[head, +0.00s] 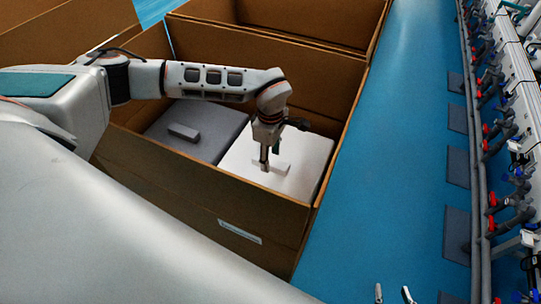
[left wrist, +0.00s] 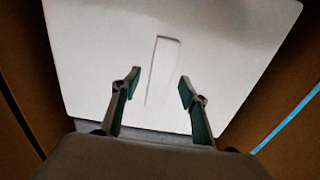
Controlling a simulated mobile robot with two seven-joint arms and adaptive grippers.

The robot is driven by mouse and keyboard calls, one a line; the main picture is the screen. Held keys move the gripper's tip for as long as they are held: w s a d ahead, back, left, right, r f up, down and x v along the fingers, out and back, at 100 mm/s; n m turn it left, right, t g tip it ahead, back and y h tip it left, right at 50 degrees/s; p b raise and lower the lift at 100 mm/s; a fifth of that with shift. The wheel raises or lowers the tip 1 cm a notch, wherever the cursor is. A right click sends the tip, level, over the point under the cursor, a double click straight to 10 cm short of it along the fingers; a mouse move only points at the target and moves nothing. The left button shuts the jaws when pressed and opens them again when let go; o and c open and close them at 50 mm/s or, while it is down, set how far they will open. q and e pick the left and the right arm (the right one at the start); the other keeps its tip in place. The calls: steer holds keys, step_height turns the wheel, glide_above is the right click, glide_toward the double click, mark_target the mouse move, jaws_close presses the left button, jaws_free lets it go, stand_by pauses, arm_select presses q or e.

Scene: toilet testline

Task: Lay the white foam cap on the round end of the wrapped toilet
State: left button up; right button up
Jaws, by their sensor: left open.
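The white foam cap (head: 305,165) lies in the right part of an open cardboard box, with a raised grip bar (head: 272,166) on top. My left gripper (head: 265,163) points down at this bar. In the left wrist view, the cap (left wrist: 222,60) is a flat white slab, and the bar (left wrist: 163,65) shows between the spread fingers of my left gripper (left wrist: 158,80). The fingers look apart from the bar. Two fingertips of my right gripper (head: 393,294) show at the bottom edge, spread apart with nothing visible between them. The wrapped toilet is not in view.
The cardboard box (head: 170,190) has tall walls close around the cap. A grey foam piece (head: 205,125) with its own bar lies left of the cap. More boxes stand behind. Blue floor (head: 385,150) is clear to the right, beside a line of pipes (head: 482,150).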

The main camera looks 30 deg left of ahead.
arm_select(q)
step_height(320, 180, up, 12)
stand_by(0.6)
